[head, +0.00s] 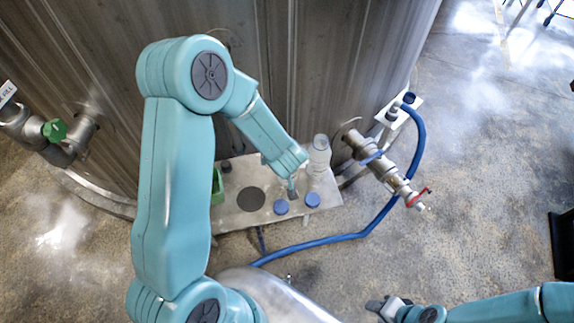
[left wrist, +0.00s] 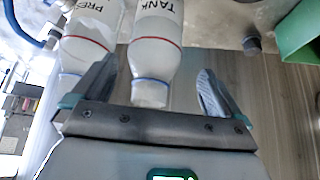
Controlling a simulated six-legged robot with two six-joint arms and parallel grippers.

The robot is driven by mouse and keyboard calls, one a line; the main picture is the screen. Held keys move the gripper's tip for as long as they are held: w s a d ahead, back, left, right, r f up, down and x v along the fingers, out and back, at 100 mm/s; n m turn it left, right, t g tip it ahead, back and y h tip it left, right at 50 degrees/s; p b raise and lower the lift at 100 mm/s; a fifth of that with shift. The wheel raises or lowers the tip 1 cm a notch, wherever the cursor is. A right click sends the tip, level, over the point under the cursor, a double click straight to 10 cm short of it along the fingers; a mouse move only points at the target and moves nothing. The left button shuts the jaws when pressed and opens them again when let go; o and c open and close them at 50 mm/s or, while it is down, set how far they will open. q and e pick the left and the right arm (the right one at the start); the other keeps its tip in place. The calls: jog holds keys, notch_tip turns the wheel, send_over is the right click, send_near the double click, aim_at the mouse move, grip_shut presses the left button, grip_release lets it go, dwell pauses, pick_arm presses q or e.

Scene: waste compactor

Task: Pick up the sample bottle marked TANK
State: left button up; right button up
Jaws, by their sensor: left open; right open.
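The bottle marked TANK (left wrist: 157,40) is white with a red line and a blue ring at its narrow end. In the left wrist view its narrow end lies between the fingers of my open left gripper (left wrist: 158,88), with visible gaps to both. In the head view my left gripper (head: 291,187) is over the metal shelf, largely hidden by its own arm. A second white bottle, marked with letters starting PRES (left wrist: 85,40), stands beside TANK, partly behind one finger. A pale bottle (head: 319,152) shows in the head view, its label unreadable. My right gripper (head: 385,306) is open, low and away from the shelf.
A valve pipe (head: 385,172) and blue hose (head: 415,140) are at right. The tank wall (head: 330,60) rises behind.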

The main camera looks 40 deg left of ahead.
pick_arm(q)
jog(key=x, duration=0.4)
jog(key=shift+w+d+f, duration=0.2)
jog(key=shift+w+f, duration=0.05)
jog(key=shift+f, duration=0.1)
jog(key=shift+w, duration=0.15)
jog(key=c, duration=1.1)
jog(key=shift+o, duration=0.2)
